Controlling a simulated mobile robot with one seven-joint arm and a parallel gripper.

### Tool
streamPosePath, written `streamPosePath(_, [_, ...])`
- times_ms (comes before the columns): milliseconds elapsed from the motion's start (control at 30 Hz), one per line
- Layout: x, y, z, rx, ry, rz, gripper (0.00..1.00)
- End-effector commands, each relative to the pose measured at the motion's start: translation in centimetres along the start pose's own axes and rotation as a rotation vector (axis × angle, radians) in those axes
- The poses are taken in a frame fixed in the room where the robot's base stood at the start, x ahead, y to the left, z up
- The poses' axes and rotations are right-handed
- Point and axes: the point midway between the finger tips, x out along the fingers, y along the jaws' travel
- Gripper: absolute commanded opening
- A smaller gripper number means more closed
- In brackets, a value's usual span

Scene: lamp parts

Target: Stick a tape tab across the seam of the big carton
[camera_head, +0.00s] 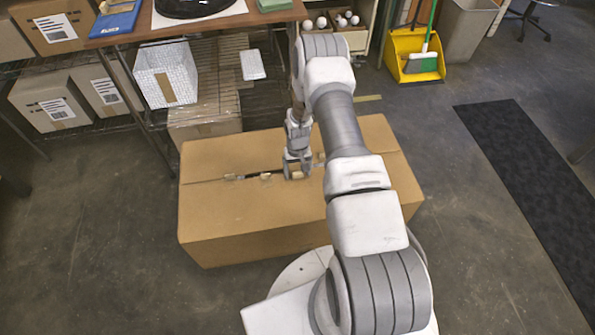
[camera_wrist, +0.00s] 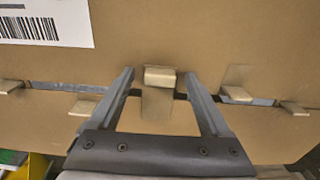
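The big carton (camera_head: 225,215) stands on the floor in front of me, with its seam running across the top. In the wrist view the carton (camera_wrist: 230,35) fills most of the picture, and the seam shows as a dark, partly open gap. Several small tan tabs sit along the seam, one at the left (camera_wrist: 82,107) and one at the right (camera_wrist: 237,93). My gripper (camera_wrist: 160,73) is open over the seam. A tan tab (camera_wrist: 160,78) with a flat strip below it lies between the fingers, apart from both. My gripper (camera_head: 297,172) also shows low over the carton top in the head view.
A workbench (camera_head: 200,22) stands behind the carton, with boxes (camera_head: 60,105) on the shelves below. A yellow dustpan (camera_head: 412,55) and a grey bin (camera_head: 467,28) are at the back right. A black mat (camera_head: 530,180) lies on the right. Floor left of the carton is clear.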

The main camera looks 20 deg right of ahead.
Motion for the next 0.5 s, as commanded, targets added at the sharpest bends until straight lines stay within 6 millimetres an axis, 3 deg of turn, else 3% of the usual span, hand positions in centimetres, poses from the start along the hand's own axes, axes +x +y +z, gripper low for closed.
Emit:
streamPosePath(267, [-0.6,0.0,0.0,0.0,0.001,0.0,0.81])
streamPosePath(500, [-5.0,0.0,-0.1,-0.001,0.002,0.001,0.81])
